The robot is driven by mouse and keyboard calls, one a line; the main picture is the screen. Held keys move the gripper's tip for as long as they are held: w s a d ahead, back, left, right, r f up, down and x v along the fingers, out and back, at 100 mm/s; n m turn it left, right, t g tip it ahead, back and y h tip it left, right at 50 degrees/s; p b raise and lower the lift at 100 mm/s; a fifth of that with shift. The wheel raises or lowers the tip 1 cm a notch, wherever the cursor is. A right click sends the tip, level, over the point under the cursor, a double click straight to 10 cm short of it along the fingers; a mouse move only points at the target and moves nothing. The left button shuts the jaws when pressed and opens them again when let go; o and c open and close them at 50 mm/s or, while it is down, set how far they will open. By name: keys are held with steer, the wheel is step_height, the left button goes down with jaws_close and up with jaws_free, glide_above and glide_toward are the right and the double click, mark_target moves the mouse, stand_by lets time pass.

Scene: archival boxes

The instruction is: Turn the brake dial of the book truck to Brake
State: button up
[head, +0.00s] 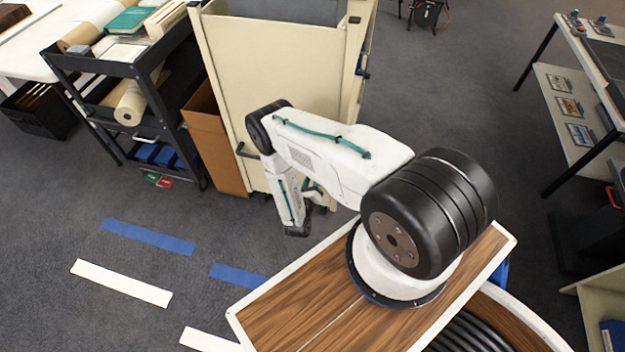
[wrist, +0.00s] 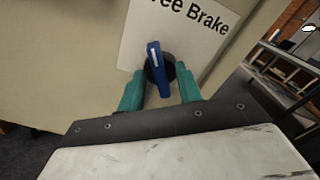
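The book truck (head: 280,75) is a tall cream cabinet in the head view, with my arm reaching to its lower near face. In the wrist view its cream panel (wrist: 60,50) carries a white label (wrist: 140,30) reading "Free" and "Brake", the first letter cut off. The brake dial (wrist: 155,62) has a blue lever with a white mark on a black round base. The lever points up and slightly left in the picture, toward the Free side. My gripper (wrist: 160,90) is open, its teal fingers on either side of the dial base. Whether they touch it is unclear. The arm hides the dial in the head view.
A dark shelf cart (head: 130,70) and a brown carton (head: 212,135) stand left of the truck. A display table (head: 570,110) stands at the right. Blue and white floor strips (head: 148,237) lie at lower left.

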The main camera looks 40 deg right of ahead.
jaws_close()
steer(key=shift+m, duration=0.3)
steer(key=shift+s+d+m, duration=0.1)
steer(key=shift+s+m, duration=0.05)
steer(key=shift+m, duration=3.15)
steer(key=shift+s+d+m, duration=0.1)
steer(key=shift+s+m, duration=0.05)
steer(key=shift+m, duration=3.15)
jaws_free()
steer(key=shift+a, duration=0.1)
